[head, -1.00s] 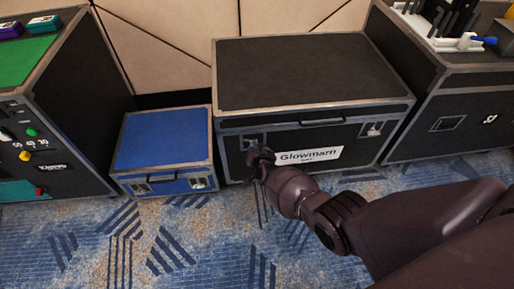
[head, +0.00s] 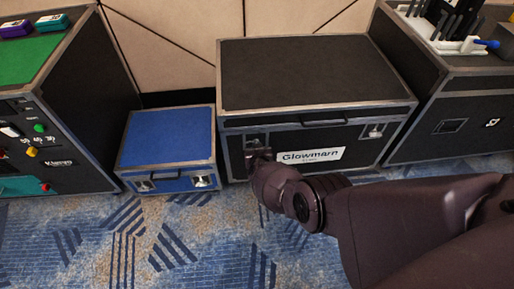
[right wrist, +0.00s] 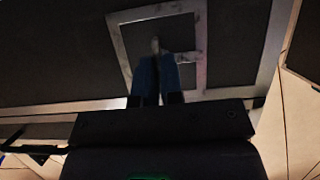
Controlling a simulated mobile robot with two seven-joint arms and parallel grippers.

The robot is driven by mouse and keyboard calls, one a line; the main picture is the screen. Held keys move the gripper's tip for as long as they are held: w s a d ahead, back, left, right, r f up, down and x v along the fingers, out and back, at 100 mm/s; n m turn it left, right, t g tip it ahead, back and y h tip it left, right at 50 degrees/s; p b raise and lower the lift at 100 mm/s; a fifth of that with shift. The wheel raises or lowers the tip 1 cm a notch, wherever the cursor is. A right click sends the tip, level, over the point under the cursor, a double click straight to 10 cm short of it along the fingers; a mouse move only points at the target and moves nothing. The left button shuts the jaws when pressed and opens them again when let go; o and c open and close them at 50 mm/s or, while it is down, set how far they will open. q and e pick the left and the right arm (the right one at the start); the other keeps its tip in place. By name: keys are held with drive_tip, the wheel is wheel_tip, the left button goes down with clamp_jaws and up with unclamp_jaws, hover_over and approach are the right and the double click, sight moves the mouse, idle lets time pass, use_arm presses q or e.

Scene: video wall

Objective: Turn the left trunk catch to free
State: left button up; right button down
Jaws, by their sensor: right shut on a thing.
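The black trunk (head: 315,75) with metal edges stands on the carpet, its lid shut and a "Glowmarn" label on its front. Its left catch (head: 254,138) sits in a metal plate on the front, left of the label, partly covered by my right gripper (head: 258,153). In the right wrist view, the blue fingertips of this gripper (right wrist: 157,62) are closed together on the small metal lever of the left catch (right wrist: 187,57), inside its square plate. The lever's exact angle is hard to tell in the dark. My left gripper is not in view.
The trunk's right catch (head: 373,131) and front handle (head: 324,121) are clear of my arm. A low blue case (head: 168,138) stands close on the left. Taller black cases stand at far left (head: 90,100) and right (head: 455,110). Carpet in front is open.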

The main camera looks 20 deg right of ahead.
drive_tip(key=c, duration=1.3)
unclamp_jaws()
drive_tip(key=shift+o, duration=0.2)
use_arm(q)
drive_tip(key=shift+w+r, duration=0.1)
use_arm(e)
drive_tip(key=shift+r, duration=0.1)
use_arm(q)
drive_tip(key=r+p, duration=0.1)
drive_tip(key=p, duration=0.2)
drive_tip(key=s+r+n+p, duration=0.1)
drive_tip(key=p, duration=0.2)
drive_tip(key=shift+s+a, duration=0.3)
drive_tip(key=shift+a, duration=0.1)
use_arm(e)
drive_tip(key=v, duration=1)
drive_tip(key=shift+s+a, duration=0.15)
drive_tip(key=shift+s, duration=0.15)
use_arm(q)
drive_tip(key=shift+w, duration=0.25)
use_arm(e)
drive_tip(key=shift+r, duration=0.1)
